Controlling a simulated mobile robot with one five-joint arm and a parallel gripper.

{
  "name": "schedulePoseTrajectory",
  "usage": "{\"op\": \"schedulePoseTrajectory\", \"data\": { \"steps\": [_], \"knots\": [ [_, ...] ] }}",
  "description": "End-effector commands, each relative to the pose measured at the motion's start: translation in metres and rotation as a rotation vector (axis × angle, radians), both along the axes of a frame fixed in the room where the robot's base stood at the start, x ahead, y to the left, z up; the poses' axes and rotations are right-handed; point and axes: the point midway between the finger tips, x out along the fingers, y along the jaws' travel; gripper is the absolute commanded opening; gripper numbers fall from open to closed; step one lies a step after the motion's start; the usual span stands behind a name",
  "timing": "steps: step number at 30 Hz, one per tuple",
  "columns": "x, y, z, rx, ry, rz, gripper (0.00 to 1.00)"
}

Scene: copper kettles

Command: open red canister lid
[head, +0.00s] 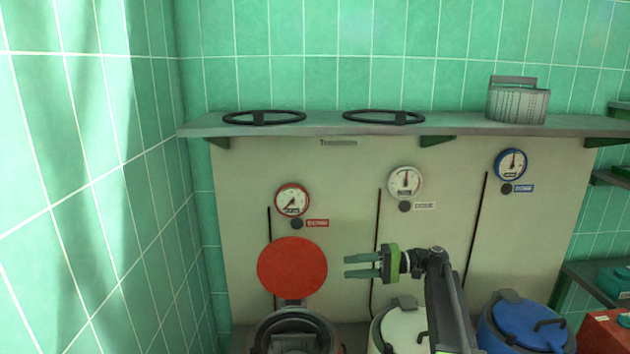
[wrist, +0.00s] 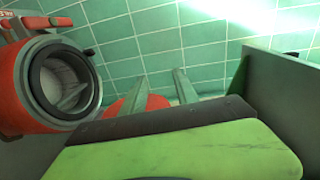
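The red canister (head: 340,344) stands at the bottom of the head view, left of the white and blue ones. Its round red lid (head: 292,267) stands upright on a hinge behind the dark-rimmed open mouth (head: 262,330). In the wrist view the canister (wrist: 22,95) shows at left with its dark ring and open mouth. My gripper (head: 362,266) is to the right of the raised lid, fingers pointing left, apart from it. The fingers are parted with nothing between them. A red surface (wrist: 152,103) shows behind the fingers in the wrist view; I cannot tell what it is.
A white canister (head: 402,330) and a blue canister (head: 520,325) with closed lids stand to the right. A shelf (head: 320,128) above holds two dark rings and a grey basket (head: 517,103). Gauges (head: 293,199) are on the panel. A tiled wall (head: 90,180) bounds the left.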

Motion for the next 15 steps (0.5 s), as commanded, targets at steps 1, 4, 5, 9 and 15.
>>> {"op": "schedulePoseTrajectory", "data": {
  "steps": [1, 4, 5, 9, 15],
  "knots": [
    [-0.006, 0.004, -0.011, -0.027, 0.007, -0.001, 0.36],
    [-0.015, 0.012, -0.031, -0.096, 0.023, -0.004, 0.36],
    [-0.018, 0.015, -0.039, -0.120, 0.028, -0.004, 0.36],
    [-0.037, 0.027, -0.079, -0.255, 0.054, -0.008, 0.36],
    [-0.081, 0.036, -0.160, -0.543, 0.088, -0.019, 0.36]
  ]
}}
